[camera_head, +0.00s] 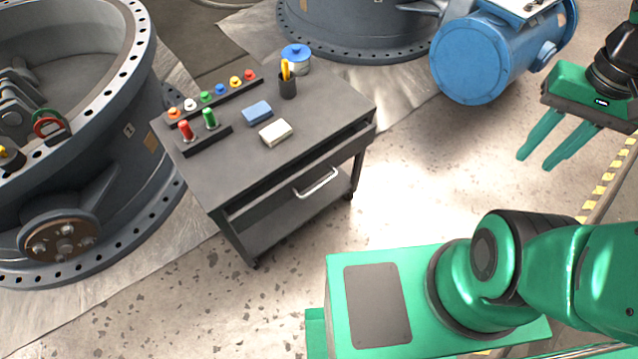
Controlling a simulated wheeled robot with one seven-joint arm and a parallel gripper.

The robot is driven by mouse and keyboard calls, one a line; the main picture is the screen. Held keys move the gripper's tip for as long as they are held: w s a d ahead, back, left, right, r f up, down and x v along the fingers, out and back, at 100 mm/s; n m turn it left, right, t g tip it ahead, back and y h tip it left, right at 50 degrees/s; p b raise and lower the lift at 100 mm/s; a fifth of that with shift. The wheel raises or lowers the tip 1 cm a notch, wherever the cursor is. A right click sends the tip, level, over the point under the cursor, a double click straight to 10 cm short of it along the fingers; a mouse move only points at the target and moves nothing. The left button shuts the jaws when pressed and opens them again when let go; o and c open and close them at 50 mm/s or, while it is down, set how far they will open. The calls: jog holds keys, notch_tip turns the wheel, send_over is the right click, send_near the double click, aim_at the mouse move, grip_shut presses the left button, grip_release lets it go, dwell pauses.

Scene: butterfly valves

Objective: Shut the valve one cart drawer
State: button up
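The dark grey valve cart (232,170) stands left of centre. Its drawer (285,189) is on the side facing the lower right and has a pale bar handle (317,184). The drawer front stands out from under the cart top, with a dark gap behind its upper edge, so it looks partly open. My green gripper (536,161) is at the upper right, well away from the drawer and handle. Its two fingers are apart with nothing between them. How far the drawer is out is hard to judge.
On the cart top are a row of coloured knobs (220,90), a blue block (257,113), a white block (275,132), a pen cup (288,87) and a blue-lidded jar (296,57). Large valve bodies (125,175) stand left and behind. Floor right of the cart is clear.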

jog(key=w+a+f+n+g+y, duration=0.1)
jog(key=w+f+n+g+y, duration=0.2)
jog(key=w+f, duration=0.45)
jog(key=n+y, duration=0.8)
jog(key=y, duration=0.7)
send_near(320, 185)
jog(key=shift+g, duration=0.4)
jog(key=x, duration=1)
jog(key=shift+w+a+f, duration=0.1)
jog(key=shift+w+f, duration=0.25)
jog(key=shift+f, duration=0.05)
grip_shut()
